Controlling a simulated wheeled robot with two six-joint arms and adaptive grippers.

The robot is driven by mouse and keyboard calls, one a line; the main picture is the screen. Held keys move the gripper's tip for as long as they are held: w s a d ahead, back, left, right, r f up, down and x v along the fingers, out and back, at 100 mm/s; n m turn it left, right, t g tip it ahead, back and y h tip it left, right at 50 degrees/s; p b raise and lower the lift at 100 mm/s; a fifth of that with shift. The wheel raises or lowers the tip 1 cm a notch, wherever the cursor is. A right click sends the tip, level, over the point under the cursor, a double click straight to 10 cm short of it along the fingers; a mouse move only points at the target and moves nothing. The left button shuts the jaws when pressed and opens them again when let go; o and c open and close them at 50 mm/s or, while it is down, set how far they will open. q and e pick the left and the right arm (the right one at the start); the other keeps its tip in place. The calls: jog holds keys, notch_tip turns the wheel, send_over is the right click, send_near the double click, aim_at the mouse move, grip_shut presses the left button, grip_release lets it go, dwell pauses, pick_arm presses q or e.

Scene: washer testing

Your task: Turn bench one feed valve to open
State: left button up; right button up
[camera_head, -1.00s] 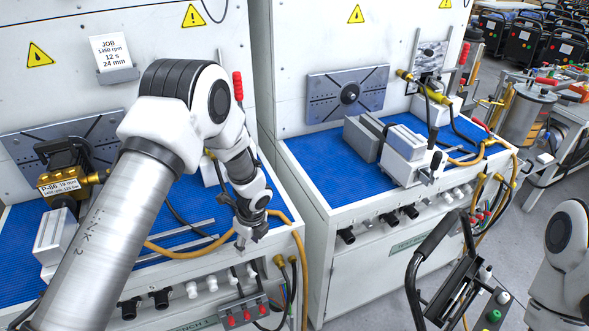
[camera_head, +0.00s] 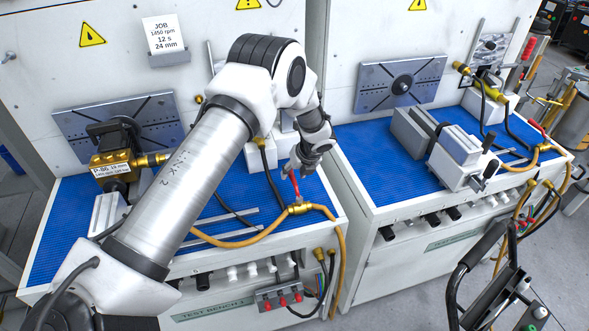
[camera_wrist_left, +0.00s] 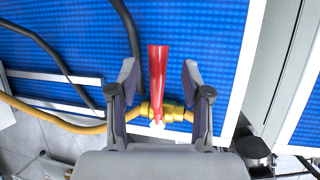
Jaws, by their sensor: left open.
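The bench one feed valve has a brass body (camera_head: 299,208) in the yellow hose at the front right corner of the left bench. Its red lever (camera_head: 295,188) points back over the blue mat, crosswise to the hose. My left gripper (camera_head: 296,168) is just above the lever, and its fingers are small in the head view. In the left wrist view, the open fingers (camera_wrist_left: 159,76) stand on either side of the red lever (camera_wrist_left: 158,62), with gaps on both sides. The brass body (camera_wrist_left: 160,113) lies between the finger bases.
Yellow hose (camera_head: 235,241) and dark cables run along the bench front. A brass pump (camera_head: 112,168) stands at the left. A second bench (camera_head: 400,205) is on the right across a narrow gap.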

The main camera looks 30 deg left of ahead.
pick_arm(q)
jog(key=shift+a+f, duration=0.45)
jog(key=shift+a, duration=0.15)
jog(key=shift+d+r, duration=0.15)
jog(key=shift+d, duration=0.05)
jog(key=shift+s+d+r, duration=0.1)
jog(key=shift+d+r, duration=0.05)
jog(key=shift+d, duration=0.1)
jog(key=c, duration=0.4)
jog(key=shift+d+r, duration=0.1)
grip_shut()
pick_arm(e)
jog(key=shift+s, duration=0.15)
pick_arm(q)
jog(key=shift+s, duration=0.1)
